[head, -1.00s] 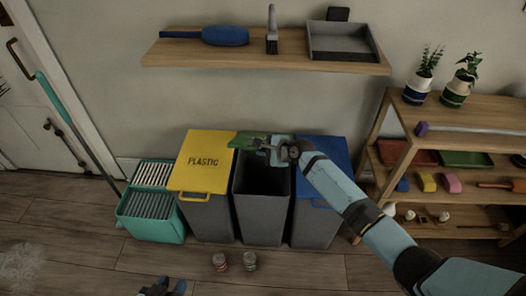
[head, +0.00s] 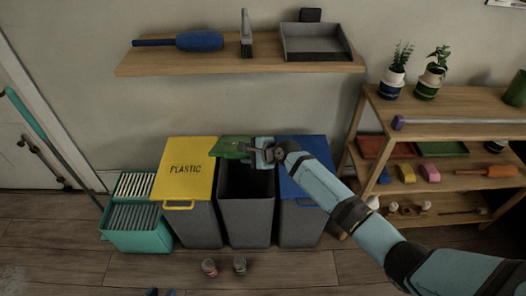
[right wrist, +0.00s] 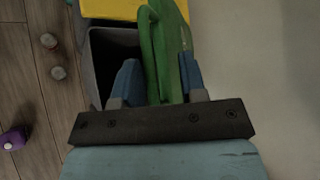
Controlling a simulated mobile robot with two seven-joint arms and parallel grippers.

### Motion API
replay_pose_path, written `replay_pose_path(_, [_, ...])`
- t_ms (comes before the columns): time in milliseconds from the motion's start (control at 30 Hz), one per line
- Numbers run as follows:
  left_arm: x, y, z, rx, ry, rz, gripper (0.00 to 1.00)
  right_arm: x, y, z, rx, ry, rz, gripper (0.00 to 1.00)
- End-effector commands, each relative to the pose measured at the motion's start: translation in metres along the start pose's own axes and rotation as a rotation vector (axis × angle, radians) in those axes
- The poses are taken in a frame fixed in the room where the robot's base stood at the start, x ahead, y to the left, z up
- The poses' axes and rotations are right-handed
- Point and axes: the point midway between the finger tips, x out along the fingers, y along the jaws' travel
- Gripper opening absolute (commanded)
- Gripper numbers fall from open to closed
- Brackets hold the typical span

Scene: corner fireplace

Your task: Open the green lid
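The green lid (head: 231,147) is raised above the dark opening of the middle grey bin (head: 247,215) in the head view. In the right wrist view the lid (right wrist: 172,50) is seen nearly edge-on, with its green handle on the left side. My right gripper (head: 262,153) is at the lid's right side. In the right wrist view its blue fingers (right wrist: 160,82) stand apart, one on each side of the lid and handle; firm contact cannot be made out. Only small blue tips of my left gripper (head: 160,292) show at the bottom edge.
The yellow PLASTIC lid (head: 184,168) is shut on the left bin, the blue lid (head: 301,165) on the right bin. A teal crate (head: 143,225) stands left. Two cans (head: 209,267) (head: 239,265) are on the floor in front. A wall shelf (head: 240,62) hangs above; a wooden rack (head: 450,180) stands right.

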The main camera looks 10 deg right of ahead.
Motion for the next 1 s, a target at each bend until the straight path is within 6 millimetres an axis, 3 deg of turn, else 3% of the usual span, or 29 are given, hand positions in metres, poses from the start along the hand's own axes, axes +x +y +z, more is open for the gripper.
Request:
replay_pose_path(300, [-0.006,0.000,-0.005,-0.015,-0.017,-0.001,0.37,-0.074,-0.001,0.001,-0.002,0.002,-0.001,0.38])
replay_pose_path(500, [-0.006,0.001,-0.004,-0.024,-0.026,-0.003,0.37,-0.108,0.000,-0.001,-0.002,0.003,0.000,0.38])
replay_pose_path(700, [-0.006,0.000,-0.007,-0.027,-0.023,-0.003,0.37,-0.121,0.000,0.000,-0.002,0.001,0.000,0.38])
replay_pose_path(1000, [-0.006,-0.001,-0.006,-0.024,-0.023,-0.003,0.37,-0.122,0.000,0.000,-0.002,0.001,0.000,0.38])
